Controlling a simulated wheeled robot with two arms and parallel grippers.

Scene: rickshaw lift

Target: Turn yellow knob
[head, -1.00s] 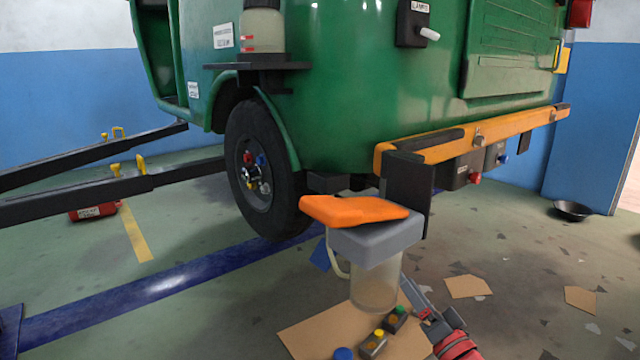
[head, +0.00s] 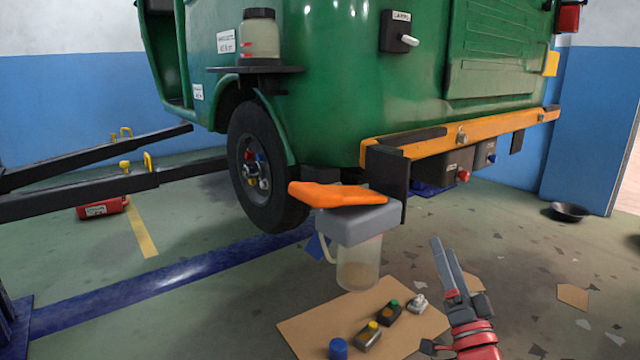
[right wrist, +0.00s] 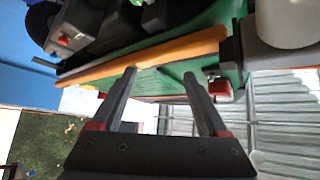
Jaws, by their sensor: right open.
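Several small yellow parts show in the head view, and I cannot tell which one is the task's knob. A small dark box with a yellow top (head: 373,326) lies on the cardboard sheet (head: 312,334). The wheel hub (head: 256,170) carries small coloured knobs, one of them seemingly yellow. My left gripper is out of view.
A green rickshaw (head: 335,95) with an orange bumper (head: 465,137) stands behind. A clear container with a grey top (head: 358,225) and an orange cloth (head: 335,195) stands left of my right gripper. A black bowl (head: 569,211) lies at right; floor between is mostly free.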

